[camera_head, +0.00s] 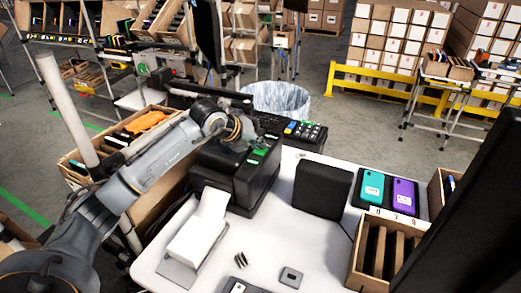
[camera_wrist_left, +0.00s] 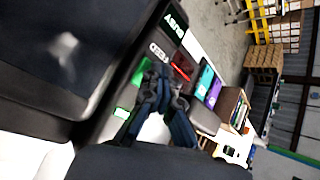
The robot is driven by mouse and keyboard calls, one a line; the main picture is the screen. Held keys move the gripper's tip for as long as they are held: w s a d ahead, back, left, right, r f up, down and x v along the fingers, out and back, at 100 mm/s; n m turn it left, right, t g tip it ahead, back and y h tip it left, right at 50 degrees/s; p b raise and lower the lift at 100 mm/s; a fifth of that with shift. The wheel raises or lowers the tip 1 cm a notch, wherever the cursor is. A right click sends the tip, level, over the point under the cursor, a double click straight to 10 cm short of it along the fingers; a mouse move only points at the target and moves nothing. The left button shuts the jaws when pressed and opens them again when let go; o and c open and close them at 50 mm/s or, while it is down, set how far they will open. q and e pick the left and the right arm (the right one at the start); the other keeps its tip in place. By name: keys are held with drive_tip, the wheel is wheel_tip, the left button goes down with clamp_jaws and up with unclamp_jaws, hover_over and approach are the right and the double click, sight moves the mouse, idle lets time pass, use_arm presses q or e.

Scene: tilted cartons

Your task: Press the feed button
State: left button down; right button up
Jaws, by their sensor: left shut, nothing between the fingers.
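The black label printer (camera_head: 225,178) stands on the white table, with a green patch on its top. In the left wrist view its top panel shows a green feed button (camera_wrist_left: 138,72) beside a "FEED" label, a red button (camera_wrist_left: 182,66) and a lit green "READY" display (camera_wrist_left: 174,25). My left gripper (camera_head: 250,141) is over the printer's top. Its closed fingers (camera_wrist_left: 158,76) hold nothing and are beside the green button, covering part of the panel. I cannot tell whether they touch the button. My right gripper is not in view.
A black box (camera_head: 322,188), teal (camera_head: 372,186) and purple (camera_head: 404,194) packs and a divided carton (camera_head: 377,252) are to the right.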

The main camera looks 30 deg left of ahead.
sight(258, 151)
use_arm(q)
drive_tip(key=shift+r, duration=0.1)
drive_tip(key=shift+r+p, duration=0.45)
drive_tip(key=shift+r, duration=0.3)
drive_tip(key=shift+r+p, duration=1.5)
drive_tip(key=shift+r, duration=1)
drive_tip(key=shift+s+f, duration=0.1)
drive_tip(key=shift+f, duration=0.05)
